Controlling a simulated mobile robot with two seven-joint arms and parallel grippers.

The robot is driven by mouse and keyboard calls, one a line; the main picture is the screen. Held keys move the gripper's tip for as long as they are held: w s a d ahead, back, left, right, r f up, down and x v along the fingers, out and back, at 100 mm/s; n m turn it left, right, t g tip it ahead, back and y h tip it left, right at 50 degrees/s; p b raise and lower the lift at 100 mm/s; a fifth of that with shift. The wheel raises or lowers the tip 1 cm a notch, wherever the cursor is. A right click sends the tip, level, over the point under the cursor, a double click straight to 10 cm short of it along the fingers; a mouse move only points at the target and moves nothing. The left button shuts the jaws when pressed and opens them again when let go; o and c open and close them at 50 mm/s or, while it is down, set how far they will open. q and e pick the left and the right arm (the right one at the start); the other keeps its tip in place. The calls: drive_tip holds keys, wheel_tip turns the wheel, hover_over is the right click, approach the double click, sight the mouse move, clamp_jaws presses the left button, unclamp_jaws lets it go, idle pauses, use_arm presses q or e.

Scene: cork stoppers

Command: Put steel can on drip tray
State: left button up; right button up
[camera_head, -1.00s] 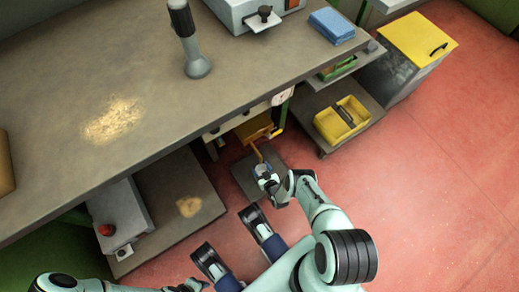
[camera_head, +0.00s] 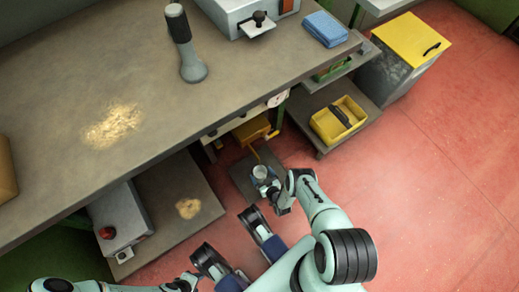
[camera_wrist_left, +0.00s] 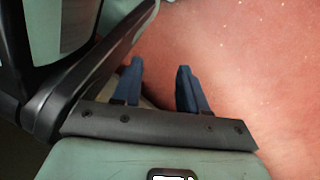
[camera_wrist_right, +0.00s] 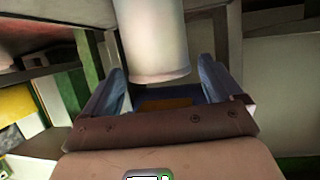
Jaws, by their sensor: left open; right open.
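The steel can (camera_head: 260,171), a small pale cylinder, stands low in front of the bench in the head view, with its round top showing. It appears to be over a flat dark grey plate (camera_head: 240,183), probably the drip tray; contact beneath it cannot be made out. My right gripper (camera_head: 267,184) is open at the can. In the right wrist view the can (camera_wrist_right: 155,45) shows pale and smooth, between and beyond the open fingers, with a gap at each side. My left gripper (camera_wrist_left: 158,85) is open and empty over the red floor.
A yellow bracket-like part (camera_head: 253,130) is just behind the can, under the bench edge. The workbench (camera_head: 90,70) overhangs at the left. A yellow tray (camera_head: 338,119) lies on a low shelf at the right. The red floor (camera_head: 430,200) at the right is clear.

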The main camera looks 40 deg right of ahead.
use_arm(q)
drive_tip(key=w+d+r+t+p, duration=0.1)
drive_tip(key=w+r+t+p, duration=0.1)
drive_tip(key=w+r, duration=0.3)
drive_tip(key=shift+w+m+t+p, duration=0.3)
drive_tip(key=shift+w+p, duration=0.1)
drive_tip(key=shift+w, duration=0.45)
use_arm(e)
drive_tip(key=v, duration=0.8)
use_arm(q)
drive_tip(key=shift+r, duration=0.1)
use_arm(e)
drive_tip(key=shift+s+a, duration=0.1)
drive_tip(key=shift+s, duration=0.05)
